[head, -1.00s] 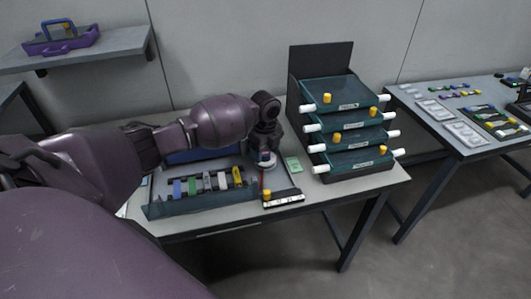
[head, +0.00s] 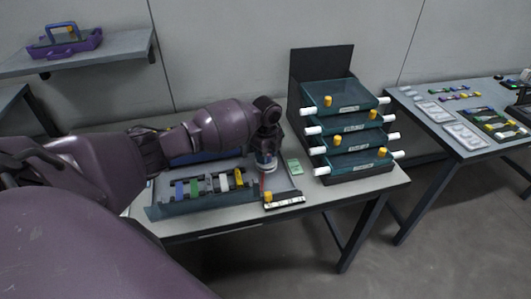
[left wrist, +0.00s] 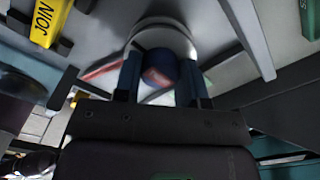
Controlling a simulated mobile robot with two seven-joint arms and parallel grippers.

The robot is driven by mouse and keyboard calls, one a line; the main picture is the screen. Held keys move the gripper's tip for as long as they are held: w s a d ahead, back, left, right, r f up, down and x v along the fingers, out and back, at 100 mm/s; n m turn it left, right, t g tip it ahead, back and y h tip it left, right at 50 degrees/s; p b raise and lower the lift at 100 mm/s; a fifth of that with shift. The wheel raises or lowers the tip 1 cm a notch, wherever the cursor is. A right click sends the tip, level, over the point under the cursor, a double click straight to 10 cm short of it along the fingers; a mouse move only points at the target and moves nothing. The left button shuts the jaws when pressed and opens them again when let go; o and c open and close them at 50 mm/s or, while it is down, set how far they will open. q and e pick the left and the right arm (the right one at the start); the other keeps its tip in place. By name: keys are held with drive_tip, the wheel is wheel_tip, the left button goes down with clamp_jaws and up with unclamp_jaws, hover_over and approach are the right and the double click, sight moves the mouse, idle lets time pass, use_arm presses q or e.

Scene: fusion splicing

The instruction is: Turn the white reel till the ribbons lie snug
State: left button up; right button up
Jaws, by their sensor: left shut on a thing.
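My left gripper (head: 266,158) points down over the table, right of the tray of coloured pieces. In the left wrist view its two fingers (left wrist: 160,80) are closed about a round blue middle part with a reddish patch. The white reel (left wrist: 160,28) shows there as a pale curved rim beyond the fingers. In the head view the reel (head: 265,169) is a small pale shape under the gripper, mostly hidden. A thin red strip (left wrist: 100,70) lies left of the reel; I cannot tell whether it is a ribbon or whether any ribbon is snug. My right gripper is out of view.
The tray (head: 190,207) holds several coloured pieces, including a yellow one (left wrist: 49,22). A small black holder (head: 284,200) and a green card (head: 294,167) are close by. Stacked teal trays (head: 345,125) stand to the right. Another table (head: 450,130) is farther right.

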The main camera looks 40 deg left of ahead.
use_arm(q)
drive_tip(key=shift+r+n+p, duration=0.1)
drive_tip(key=shift+n+p, duration=0.5)
drive_tip(key=shift+n, duration=0.3)
drive_tip(key=o, duration=0.9)
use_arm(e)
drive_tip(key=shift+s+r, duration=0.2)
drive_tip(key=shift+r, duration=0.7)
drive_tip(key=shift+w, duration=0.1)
use_arm(q)
drive_tip(key=shift+r, duration=0.45)
wheel_tip(320, 180, up, 8)
drive_tip(key=shift+r+p, duration=0.1)
drive_tip(key=shift+p, duration=0.35)
drive_tip(key=shift+r, duration=0.8)
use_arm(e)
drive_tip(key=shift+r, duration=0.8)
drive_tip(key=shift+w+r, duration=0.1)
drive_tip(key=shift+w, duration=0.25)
